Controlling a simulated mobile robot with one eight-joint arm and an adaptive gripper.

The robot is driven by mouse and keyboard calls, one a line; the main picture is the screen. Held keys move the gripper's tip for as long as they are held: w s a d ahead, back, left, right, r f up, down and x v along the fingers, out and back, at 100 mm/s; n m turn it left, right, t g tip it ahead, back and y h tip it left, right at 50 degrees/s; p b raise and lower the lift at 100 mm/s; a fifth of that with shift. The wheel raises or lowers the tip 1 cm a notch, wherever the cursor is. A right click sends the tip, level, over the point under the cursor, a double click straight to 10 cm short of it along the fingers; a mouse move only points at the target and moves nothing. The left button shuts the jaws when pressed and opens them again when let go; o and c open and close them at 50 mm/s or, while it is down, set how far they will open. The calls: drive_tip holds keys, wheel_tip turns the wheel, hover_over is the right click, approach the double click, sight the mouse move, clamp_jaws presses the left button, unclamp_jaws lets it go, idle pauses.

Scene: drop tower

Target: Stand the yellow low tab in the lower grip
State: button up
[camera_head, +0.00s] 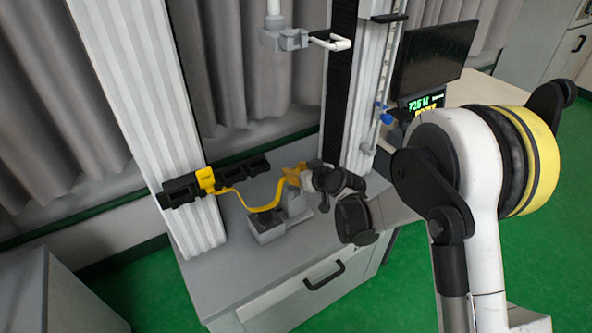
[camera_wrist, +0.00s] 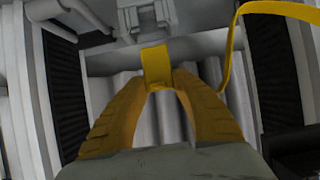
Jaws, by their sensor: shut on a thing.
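My gripper (camera_head: 293,176) is over the cabinet top, in front of the tower. In the wrist view its two yellow-orange fingers (camera_wrist: 158,82) are shut on the yellow low tab (camera_wrist: 155,62), a flat piece standing out beyond the fingertips. The tab is hard to tell from the fingers in the head view. The lower grip looks to be the grey fixture (camera_head: 268,226) on the cabinet top, below and left of my gripper. A grey jaw-like part (camera_wrist: 142,17) lies ahead of the tab in the wrist view, with a visible gap between them.
A yellow curved strap (camera_head: 262,208) runs from a yellow clip (camera_head: 206,179) on a black rail (camera_head: 180,190) to near my gripper. It also shows in the wrist view (camera_wrist: 229,55). A grey upper clamp (camera_head: 284,39) hangs above. A monitor (camera_head: 432,57) stands at right.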

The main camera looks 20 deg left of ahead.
drive_tip(key=shift+f+b, duration=1.65)
drive_tip(key=shift+f, duration=0.45)
drive_tip(key=o, duration=1)
drive_tip(key=v, duration=1.2)
